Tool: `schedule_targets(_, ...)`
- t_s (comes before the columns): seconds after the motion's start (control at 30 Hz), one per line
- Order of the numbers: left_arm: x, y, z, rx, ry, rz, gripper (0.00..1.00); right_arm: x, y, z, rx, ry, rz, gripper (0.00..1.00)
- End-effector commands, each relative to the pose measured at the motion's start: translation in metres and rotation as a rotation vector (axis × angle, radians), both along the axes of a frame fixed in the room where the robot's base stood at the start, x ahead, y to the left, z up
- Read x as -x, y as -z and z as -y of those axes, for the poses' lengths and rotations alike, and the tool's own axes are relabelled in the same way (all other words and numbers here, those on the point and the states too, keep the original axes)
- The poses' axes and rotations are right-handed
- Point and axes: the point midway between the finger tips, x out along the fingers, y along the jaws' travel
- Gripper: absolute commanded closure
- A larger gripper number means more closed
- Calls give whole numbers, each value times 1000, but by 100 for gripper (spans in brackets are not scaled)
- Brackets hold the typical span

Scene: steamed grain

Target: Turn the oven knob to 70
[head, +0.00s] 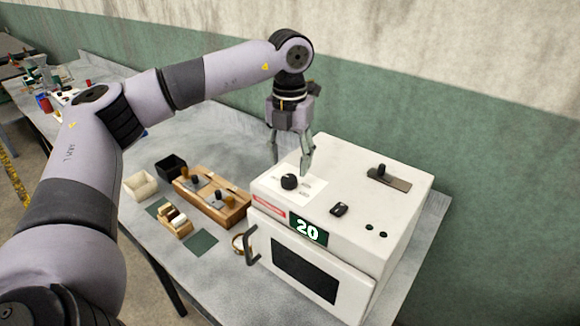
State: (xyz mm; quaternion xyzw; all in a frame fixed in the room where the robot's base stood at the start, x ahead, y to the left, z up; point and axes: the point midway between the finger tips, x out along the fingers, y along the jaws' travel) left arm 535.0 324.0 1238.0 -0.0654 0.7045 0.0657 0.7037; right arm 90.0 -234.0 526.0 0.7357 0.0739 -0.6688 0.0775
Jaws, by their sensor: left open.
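The white oven (345,205) stands on the grey table at the right. Its round black knob (289,182) sits on a white patch on top, at the left. The green display (307,229) on the front reads 20. My left gripper (291,168) points down over the knob area with its fingers apart. One fingertip shows just behind and to the right of the knob, the other to the upper left. I cannot tell whether either finger touches the knob. My right gripper is not in view.
A black switch (339,209) and a slider with a black handle (382,171) are also on the oven top. The oven door handle (251,246) juts out at the front left. A wooden rack (238,212), a black box (171,165) and a cream box (140,186) stand left of the oven.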

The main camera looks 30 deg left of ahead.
Motion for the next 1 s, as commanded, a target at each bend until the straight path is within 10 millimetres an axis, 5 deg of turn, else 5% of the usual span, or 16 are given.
schedule_targets(0.3, 0, 38, 0, 0, 0, -1, 49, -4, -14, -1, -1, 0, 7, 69)
schedule_targets(0.63, 0, 42, 0, 1, 0, 0, 49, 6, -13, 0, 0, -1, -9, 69)
schedule_targets(1.0, 0, 42, 0, 1, 0, 0, 73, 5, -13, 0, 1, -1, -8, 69)
